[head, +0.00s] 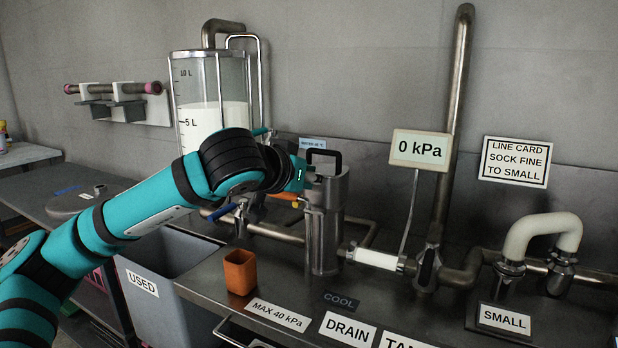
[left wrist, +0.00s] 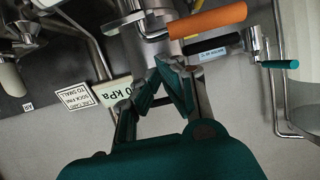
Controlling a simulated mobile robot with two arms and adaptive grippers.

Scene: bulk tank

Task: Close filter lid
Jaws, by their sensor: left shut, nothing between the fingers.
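The filter (head: 322,238) is an upright metal cylinder on the bench in the head view. Its lid (head: 328,188) with a black loop handle (head: 338,158) is at the top; I cannot tell whether it is fully seated. My left gripper (head: 303,176) is shut and empty, close to the lid's left side; its fingers are partly hidden by the wrist. In the left wrist view the shut fingertips (left wrist: 172,62) are beside the metal housing (left wrist: 158,40), with an orange handle (left wrist: 208,21) and a black handle (left wrist: 215,45) near them. Contact is unclear. My right gripper is not in view.
A tank (head: 208,105) with white liquid stands behind my left arm. A gauge sign (head: 420,149) reads 0 kPa. An orange cup (head: 240,272) stands on the bench before the filter, beside a grey USED bin (head: 160,290). Pipes (head: 377,259) run right from the filter.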

